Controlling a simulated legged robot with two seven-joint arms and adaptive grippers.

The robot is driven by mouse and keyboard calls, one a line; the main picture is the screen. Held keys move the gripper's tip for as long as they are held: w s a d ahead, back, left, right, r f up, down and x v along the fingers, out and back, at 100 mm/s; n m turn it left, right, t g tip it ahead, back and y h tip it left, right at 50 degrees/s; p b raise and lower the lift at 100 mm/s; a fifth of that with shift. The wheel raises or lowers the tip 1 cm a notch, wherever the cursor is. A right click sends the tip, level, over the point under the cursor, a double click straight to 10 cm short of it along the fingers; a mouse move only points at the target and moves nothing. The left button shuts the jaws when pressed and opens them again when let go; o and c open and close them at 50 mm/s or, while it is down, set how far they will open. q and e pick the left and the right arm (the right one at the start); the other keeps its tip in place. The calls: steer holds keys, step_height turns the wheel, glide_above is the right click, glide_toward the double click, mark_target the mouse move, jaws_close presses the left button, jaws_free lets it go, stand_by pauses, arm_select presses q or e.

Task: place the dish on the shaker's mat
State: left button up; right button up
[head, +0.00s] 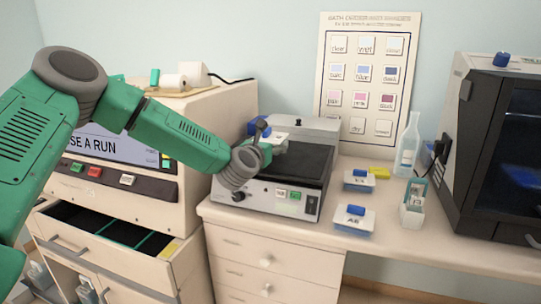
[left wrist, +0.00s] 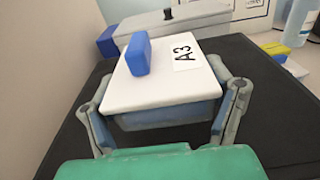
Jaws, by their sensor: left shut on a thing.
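My left gripper (head: 272,148) is shut on a dish (head: 277,136). In the left wrist view, the dish (left wrist: 165,92) has a white lid with a blue handle and an "A3" label, and blue-grey sides. The fingers of my left gripper (left wrist: 165,112) are on either side of it. The dish is level over the shaker's black mat (head: 307,165), toward its left part; the mat (left wrist: 270,95) also spreads around it in the wrist view. I cannot tell whether the dish touches the mat. The shaker (head: 300,203) stands on the bench. My right gripper is out of view.
Two more blue-handled dishes (head: 358,182) (head: 353,220) stand on the bench right of the shaker. Beyond them are a yellow item (head: 379,173), a bottle (head: 407,150), a small rack (head: 414,205) and a dark cabinet (head: 490,140). An open drawer (head: 165,247) juts out at lower left.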

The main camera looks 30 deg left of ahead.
arm_select(q)
steer(key=f, duration=0.3)
steer(key=shift+s, duration=0.2)
steer(key=shift+f, duration=0.15)
steer(key=shift+w+d, duration=0.1)
steer(key=shift+d, duration=0.2)
steer(key=o, duration=1.5)
steer(key=shift+o, duration=0.2)
steer(key=shift+a, duration=0.2)
steer(key=shift+a, duration=0.1)
